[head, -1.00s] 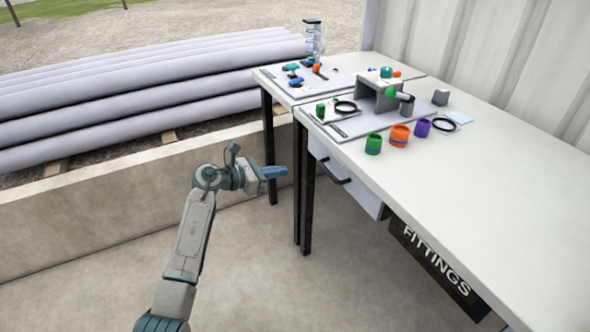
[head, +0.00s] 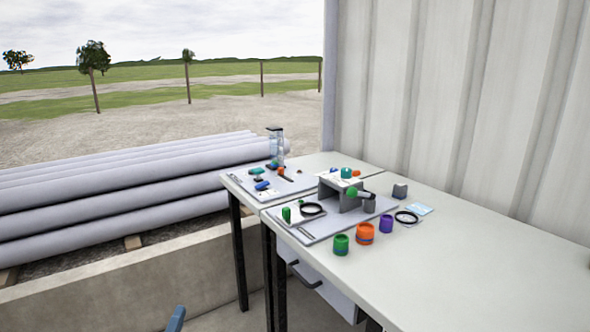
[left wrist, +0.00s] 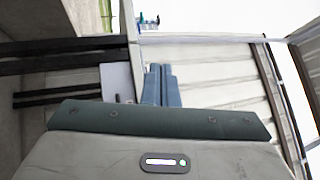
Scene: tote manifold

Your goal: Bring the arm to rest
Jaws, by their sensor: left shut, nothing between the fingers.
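My left gripper (head: 176,319) shows only as a blue fingertip at the bottom edge of the head view, in front of the low concrete wall and short of the workbench. In the left wrist view its two blue fingers (left wrist: 161,88) lie side by side, shut with nothing between them. The rest of the left arm is out of the head view. My right gripper is in neither view.
The white workbench (head: 470,275) stands to the right, with green, orange and purple fittings and a grey block stand on it. Grey pipes (head: 120,200) lie behind the concrete wall (head: 130,285). A corrugated wall (head: 450,110) rises behind the bench.

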